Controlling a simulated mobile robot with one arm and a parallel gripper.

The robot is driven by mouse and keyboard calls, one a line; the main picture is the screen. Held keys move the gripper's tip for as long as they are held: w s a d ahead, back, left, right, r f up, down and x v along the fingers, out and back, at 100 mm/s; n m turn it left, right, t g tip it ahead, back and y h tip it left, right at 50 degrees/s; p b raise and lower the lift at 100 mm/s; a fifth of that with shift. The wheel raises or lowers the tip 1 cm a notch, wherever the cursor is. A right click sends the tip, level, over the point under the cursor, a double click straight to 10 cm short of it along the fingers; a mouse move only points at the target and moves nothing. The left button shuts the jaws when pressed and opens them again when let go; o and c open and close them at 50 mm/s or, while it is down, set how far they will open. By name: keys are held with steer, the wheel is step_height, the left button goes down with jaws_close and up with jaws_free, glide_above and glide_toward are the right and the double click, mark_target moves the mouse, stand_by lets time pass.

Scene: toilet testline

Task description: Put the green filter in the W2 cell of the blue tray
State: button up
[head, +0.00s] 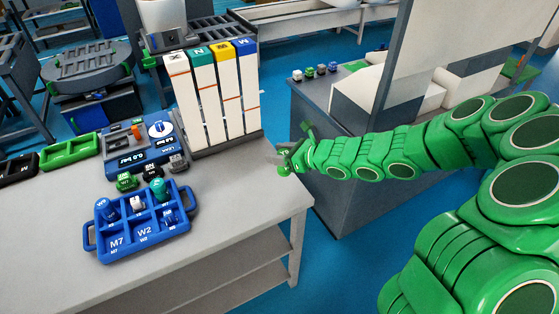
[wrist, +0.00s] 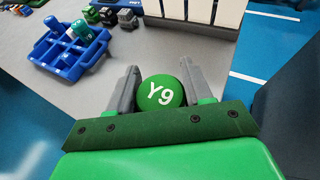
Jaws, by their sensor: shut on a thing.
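My gripper (head: 287,160) is at the right of the bench, just past the bench edge. In the wrist view my gripper (wrist: 160,90) is shut on a round green filter (wrist: 161,91) marked Y9, with a finger on each side. The green filter (head: 284,171) looks small in the head view. The blue tray (head: 152,252) lies on the bench, left of and apart from my gripper. It also shows at the upper left of the wrist view (wrist: 66,73). Its front W2 cell (head: 145,233) looks empty, right of the empty M7 cell (head: 117,244).
Blue, white and teal filters fill other tray cells. Behind the tray are small green (head: 127,182) and black parts, a blue pressure device (head: 137,152) and a tall rack of white columns (head: 213,105). Bare bench lies between tray and gripper. A grey cabinet (head: 330,185) stands at right.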

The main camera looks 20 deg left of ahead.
steer(key=shift+r, duration=0.45)
steer(key=s+a+r+n+g+h, duration=0.1)
steer(key=s+a+n+g, duration=0.25)
steer(key=s+a, duration=0.55)
steer(key=s+a+r+n+g, duration=0.2)
steer(key=s+a+n+g, duration=0.3)
steer(key=s, duration=0.9)
steer(key=s+a+r+n+g+h, duration=0.1)
steer(key=s+a+g, duration=0.1)
steer(key=s+a, duration=0.75)
glide_above(139, 233)
steer(key=shift+f, duration=6.55)
steer(key=shift+f, duration=0.1)
